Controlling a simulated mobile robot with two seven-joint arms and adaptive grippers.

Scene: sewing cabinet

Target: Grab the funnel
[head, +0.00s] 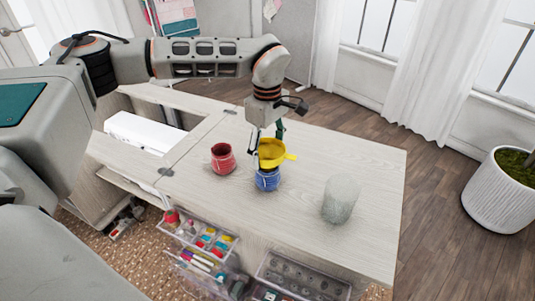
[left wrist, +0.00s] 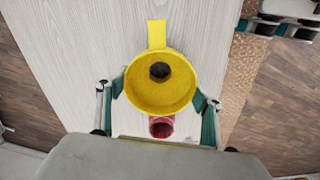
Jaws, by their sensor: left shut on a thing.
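The yellow funnel (head: 272,152) is at the mouth of the blue jar (head: 267,181) on the wooden table. Whether it rests in the jar or is just above it, I cannot tell. My left gripper (head: 269,141) comes down from above and is shut on the funnel. In the left wrist view, the funnel (left wrist: 160,95) sits between the two green fingers of the gripper (left wrist: 160,98), one on each side, with its flat tab pointing up. The blue jar is hidden under it there.
A red jar (head: 223,158) stands left of the blue jar, and a pale glass jar (head: 340,200) stands to the right. Open clear drawers (head: 205,240) with sewing items hang at the table's front edge. The table's right part (head: 370,165) is free.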

